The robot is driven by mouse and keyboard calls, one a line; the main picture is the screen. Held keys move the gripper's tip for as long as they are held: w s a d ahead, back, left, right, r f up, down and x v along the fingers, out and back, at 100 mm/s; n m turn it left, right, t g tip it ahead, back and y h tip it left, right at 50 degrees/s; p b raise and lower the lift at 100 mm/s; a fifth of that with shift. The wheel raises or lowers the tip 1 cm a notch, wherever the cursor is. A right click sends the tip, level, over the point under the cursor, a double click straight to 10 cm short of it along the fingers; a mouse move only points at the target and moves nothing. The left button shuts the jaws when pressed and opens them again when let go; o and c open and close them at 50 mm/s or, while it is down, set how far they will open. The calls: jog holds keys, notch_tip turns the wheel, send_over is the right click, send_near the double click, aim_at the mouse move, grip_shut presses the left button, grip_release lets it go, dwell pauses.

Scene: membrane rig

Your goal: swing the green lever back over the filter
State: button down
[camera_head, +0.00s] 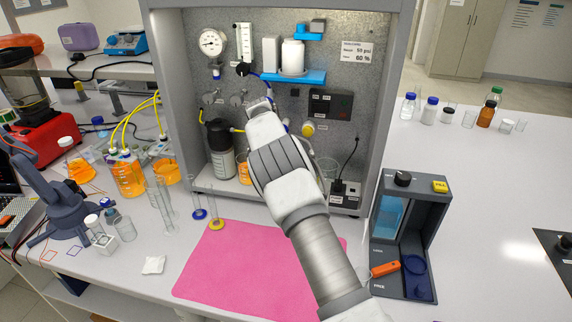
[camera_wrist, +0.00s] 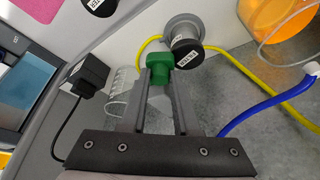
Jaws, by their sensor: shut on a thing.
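The green lever (camera_wrist: 159,56) shows in the wrist view, with its green end between the two grey fingertips of my gripper (camera_wrist: 160,72). My gripper is shut on it. Just beside the lever, to its right in the wrist view, is a round grey fitting with a labelled black cap (camera_wrist: 186,52); the label is too small to read, so I cannot tell whether this is the filter. In the head view my arm covers the lower middle of the rig, and the lever and fingertips are hidden behind it.
A yellow hose (camera_wrist: 240,66) and a blue hose (camera_wrist: 262,104) run close to the fingers. A black plug (camera_wrist: 90,76) with a cable is at the left of the wrist view. A pink mat (camera_head: 225,262) lies clear before the rig. A dark stand (camera_head: 400,235) is at right.

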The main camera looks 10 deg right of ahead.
jog(key=c, duration=0.6)
grip_release()
jog(key=shift+c, duration=0.2)
jog(key=v, duration=1.7)
jog(key=shift+r, duration=0.25)
